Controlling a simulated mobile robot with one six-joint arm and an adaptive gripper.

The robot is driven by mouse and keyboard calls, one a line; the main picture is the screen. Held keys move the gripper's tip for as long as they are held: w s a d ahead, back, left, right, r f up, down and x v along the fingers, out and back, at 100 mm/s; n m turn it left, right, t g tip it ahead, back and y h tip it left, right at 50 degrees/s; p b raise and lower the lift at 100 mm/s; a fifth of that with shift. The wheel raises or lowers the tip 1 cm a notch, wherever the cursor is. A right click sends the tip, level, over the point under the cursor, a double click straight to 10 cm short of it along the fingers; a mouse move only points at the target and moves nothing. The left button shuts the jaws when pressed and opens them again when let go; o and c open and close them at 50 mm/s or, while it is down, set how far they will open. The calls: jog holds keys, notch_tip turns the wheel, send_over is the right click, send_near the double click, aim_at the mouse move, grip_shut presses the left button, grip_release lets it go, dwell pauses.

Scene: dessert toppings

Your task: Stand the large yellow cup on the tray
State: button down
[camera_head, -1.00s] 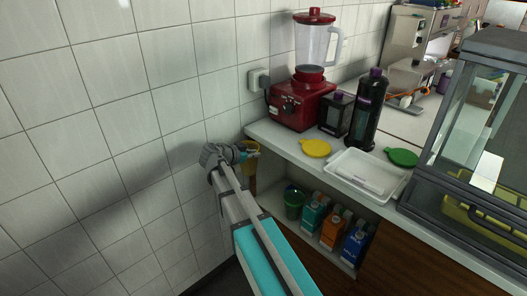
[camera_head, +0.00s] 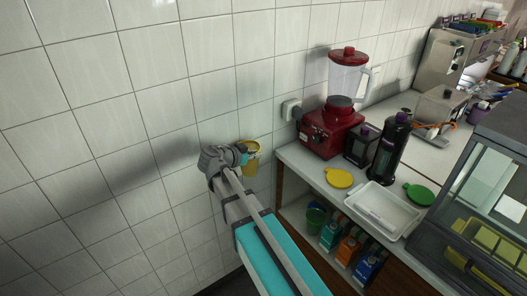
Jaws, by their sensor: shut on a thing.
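The yellow cup (camera_head: 253,165) is held up in the air at the left of the counter, in front of the tiled wall. My gripper (camera_head: 243,153) is shut on it near its upper part; the fingers are small and partly hidden by my arm. The cup looks roughly upright. The white tray (camera_head: 363,226) lies on the counter to the right of the cup, well apart from it.
A yellow lid (camera_head: 339,178) and a green lid (camera_head: 418,194) lie near the tray. A red blender (camera_head: 331,130), a dark box (camera_head: 361,145) and a dark bottle (camera_head: 390,148) stand behind. A glass case (camera_head: 475,190) stands right.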

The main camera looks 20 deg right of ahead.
jog(key=s+a+r+p, duration=0.1)
jog(key=a+r+p, duration=0.2)
jog(key=r+p, duration=0.3)
jog(key=s+a+r+t+p, duration=0.1)
jog(key=s+a+r+p, duration=0.1)
jog(key=a+r+p, duration=0.2)
notch_tip(320, 180, up, 3)
jog(key=shift+s+r+n+y+p, duration=0.1)
jog(key=shift+s+n+y+p, duration=0.25)
jog(key=shift+p, duration=0.55)
jog(key=shift+w+a, duration=0.1)
jog(key=shift+a, duration=0.2)
